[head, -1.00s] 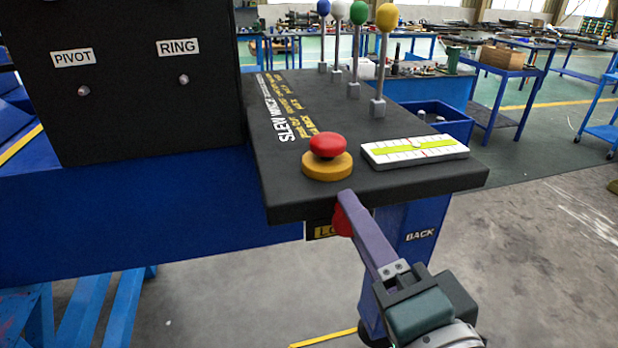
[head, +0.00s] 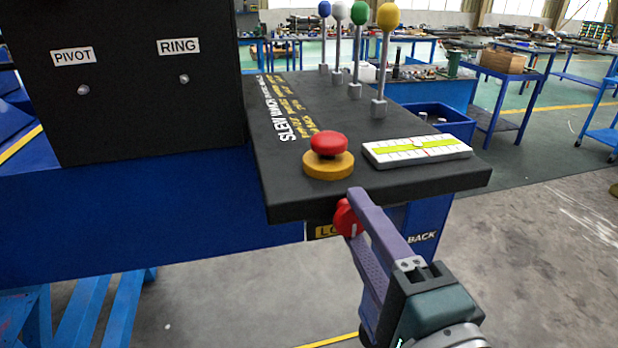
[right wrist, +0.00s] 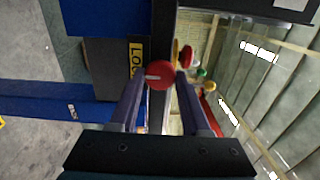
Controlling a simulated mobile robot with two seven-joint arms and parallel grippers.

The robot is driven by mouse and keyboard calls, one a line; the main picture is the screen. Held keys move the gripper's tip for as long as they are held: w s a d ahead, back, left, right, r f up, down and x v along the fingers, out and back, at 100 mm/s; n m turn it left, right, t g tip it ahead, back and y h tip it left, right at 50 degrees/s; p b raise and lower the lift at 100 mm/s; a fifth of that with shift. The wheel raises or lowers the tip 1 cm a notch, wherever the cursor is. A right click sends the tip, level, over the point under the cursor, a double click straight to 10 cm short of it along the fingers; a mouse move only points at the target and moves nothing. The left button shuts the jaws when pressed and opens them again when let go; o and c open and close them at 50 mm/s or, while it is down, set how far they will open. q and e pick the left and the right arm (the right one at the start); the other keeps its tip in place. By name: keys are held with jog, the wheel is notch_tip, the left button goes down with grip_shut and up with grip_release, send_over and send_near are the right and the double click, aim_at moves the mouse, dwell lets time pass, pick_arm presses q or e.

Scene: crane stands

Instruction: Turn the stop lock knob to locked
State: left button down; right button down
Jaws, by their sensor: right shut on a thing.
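The red stop lock knob (head: 347,219) is on the front face under the edge of the black console top, beside a partly hidden yellow-on-black label (head: 324,232) starting "LO". In the right wrist view the round knob (right wrist: 159,75) shows a short white mark lying roughly level in the picture. My right gripper (head: 352,216) reaches up from the lower right, with one purple finger above the knob and one below. In the right wrist view my right gripper (right wrist: 161,77) has a finger on each side of it, shut on it. My left gripper is not in view.
A red mushroom button on a yellow base (head: 328,163) stands on the console top (head: 395,188), just above the knob. A "BACK" label (head: 422,238) is to the right. Floor in front is open.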

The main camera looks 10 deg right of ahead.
jog(key=shift+c, duration=1.9)
grip_release()
jog(key=s+b, duration=0.2)
jog(key=s, duration=0.8)
jog(key=shift+d, duration=0.15)
